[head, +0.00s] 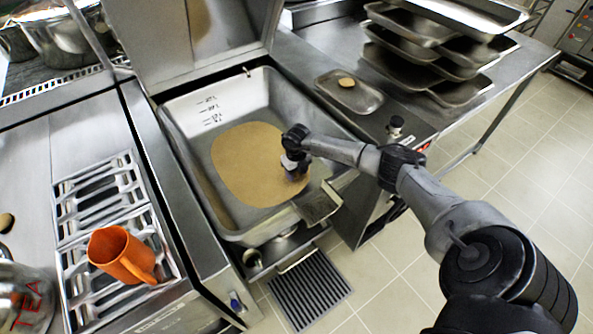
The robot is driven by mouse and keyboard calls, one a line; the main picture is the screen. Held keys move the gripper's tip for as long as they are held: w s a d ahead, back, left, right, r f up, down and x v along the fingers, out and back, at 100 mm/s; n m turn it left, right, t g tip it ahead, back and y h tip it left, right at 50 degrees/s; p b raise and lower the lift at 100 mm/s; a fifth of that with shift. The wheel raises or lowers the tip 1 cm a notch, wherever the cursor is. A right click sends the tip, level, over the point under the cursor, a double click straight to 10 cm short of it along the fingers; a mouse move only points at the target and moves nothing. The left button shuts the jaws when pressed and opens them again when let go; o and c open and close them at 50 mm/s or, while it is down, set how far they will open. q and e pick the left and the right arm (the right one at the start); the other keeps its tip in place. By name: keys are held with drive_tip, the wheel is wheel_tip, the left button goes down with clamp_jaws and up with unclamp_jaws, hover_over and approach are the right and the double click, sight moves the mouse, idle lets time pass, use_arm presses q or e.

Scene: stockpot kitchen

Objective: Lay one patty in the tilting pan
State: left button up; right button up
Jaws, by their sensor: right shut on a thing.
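The tilting pan (240,89) is a deep steel basin with its lid up, and a flat tan area (240,150) covers much of its floor. My right gripper (296,174) reaches down into the pan, over the right part of the tan area. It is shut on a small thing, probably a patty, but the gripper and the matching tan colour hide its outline. I cannot tell whether it touches the pan floor. Another patty (346,82) lies on a small steel tray (365,101) on the counter right of the pan. My left gripper is not in view.
An orange jug (122,254) stands on a rack left of the pan. Stacked steel trays (440,45) stand at the back right. A pouring lip (318,204) juts from the pan's front, above a floor grate (308,290).

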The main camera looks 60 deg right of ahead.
drive_tip(key=shift+f, duration=0.1)
idle(0.3)
drive_tip(key=o, duration=1)
drive_tip(key=shift+r, duration=0.45)
wheel_tip(320, 180, up, 13)
drive_tip(key=p, duration=0.3)
